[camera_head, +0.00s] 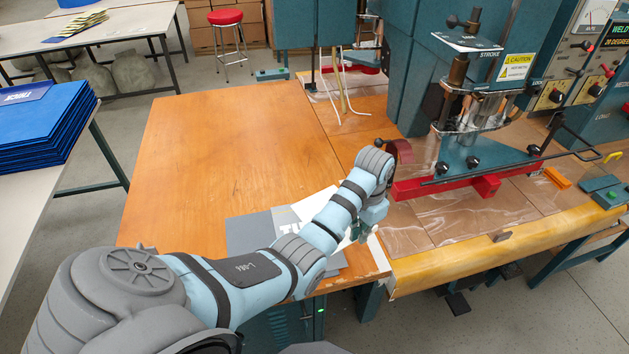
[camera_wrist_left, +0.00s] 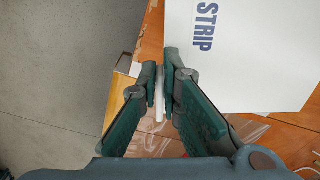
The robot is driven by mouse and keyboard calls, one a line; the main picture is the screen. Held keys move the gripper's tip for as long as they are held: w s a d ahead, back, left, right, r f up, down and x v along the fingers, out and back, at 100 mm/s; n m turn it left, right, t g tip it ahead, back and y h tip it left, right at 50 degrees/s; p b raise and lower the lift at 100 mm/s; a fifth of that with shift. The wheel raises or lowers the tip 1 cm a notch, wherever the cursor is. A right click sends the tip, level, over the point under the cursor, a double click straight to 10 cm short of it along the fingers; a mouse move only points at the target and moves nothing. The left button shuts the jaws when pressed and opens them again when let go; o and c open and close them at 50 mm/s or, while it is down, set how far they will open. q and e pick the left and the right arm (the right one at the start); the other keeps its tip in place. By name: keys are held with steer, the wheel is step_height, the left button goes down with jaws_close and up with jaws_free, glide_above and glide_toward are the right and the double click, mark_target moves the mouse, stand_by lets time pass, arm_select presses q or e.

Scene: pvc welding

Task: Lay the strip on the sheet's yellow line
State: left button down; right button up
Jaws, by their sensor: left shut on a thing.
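My left gripper (camera_head: 362,230) is over the front right corner of the orange-brown table, partly hidden by my own arm. In the left wrist view the gripper (camera_wrist_left: 161,82) is shut on a thin white strip (camera_wrist_left: 159,104), seen nearly end-on between the fingers. Beside it lies a white panel (camera_wrist_left: 245,45) printed "STRIP" in blue; the fingertips overlap its edge in the picture. I cannot make out a sheet with a yellow line. My right gripper is not in view.
A welding press with a red bar (camera_head: 440,188) stands right of my gripper, over a bench with clear film (camera_head: 455,222) and a yellow front edge (camera_head: 480,263). A grey panel (camera_head: 248,236) lies under my arm. Blue folders (camera_head: 40,125) are stacked left. The wooden table (camera_head: 235,140) is mostly clear.

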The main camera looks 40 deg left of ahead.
arm_select(q)
steer(key=s+f+m+p, duration=0.3)
steer(key=s+f+m, duration=0.1)
steer(key=s+f, duration=0.6)
steer(key=shift+s+d, duration=0.15)
steer(key=shift+s, duration=0.65)
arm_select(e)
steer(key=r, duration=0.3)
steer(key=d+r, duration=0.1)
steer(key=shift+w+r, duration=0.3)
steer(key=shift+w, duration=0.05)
arm_select(q)
steer(key=shift+w, duration=0.1)
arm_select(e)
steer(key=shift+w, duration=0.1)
